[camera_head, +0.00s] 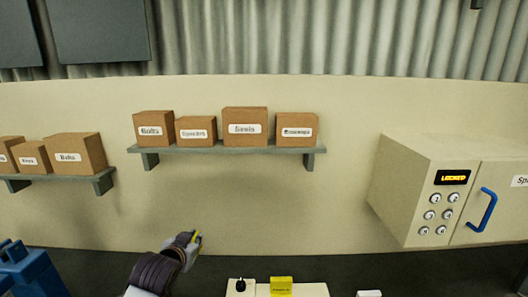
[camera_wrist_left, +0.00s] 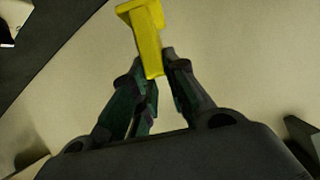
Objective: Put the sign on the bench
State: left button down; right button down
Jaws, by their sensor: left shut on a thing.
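My left gripper (camera_head: 192,240) shows low in the head view, in front of the cream wall. In the left wrist view its fingers (camera_wrist_left: 158,80) are shut on a small yellow piece (camera_wrist_left: 149,40), which looks like the sign. It sticks out past the fingertips, slightly tilted, with a wider part at its far end. Only a thin strip of it shows in the head view (camera_head: 197,236). A dark flat surface (camera_head: 420,272) runs along the wall's foot; I cannot tell whether it is the bench. My right gripper is not in view.
A cream panel (camera_head: 310,290) with a black knob and a yellow label (camera_head: 281,287) is at the bottom edge. A shelf (camera_head: 228,150) with boxes hangs above. A locked cabinet (camera_head: 420,195) with a blue handle is at right. A blue object (camera_head: 28,272) stands bottom left.

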pick_arm(q)
jog(key=s+f, duration=0.5)
jog(key=f, duration=0.5)
jog(key=shift+s+f, duration=0.3)
jog(key=shift+f, duration=0.1)
jog(key=shift+w+r, duration=0.1)
jog(key=shift+r, duration=0.05)
dwell(0.4)
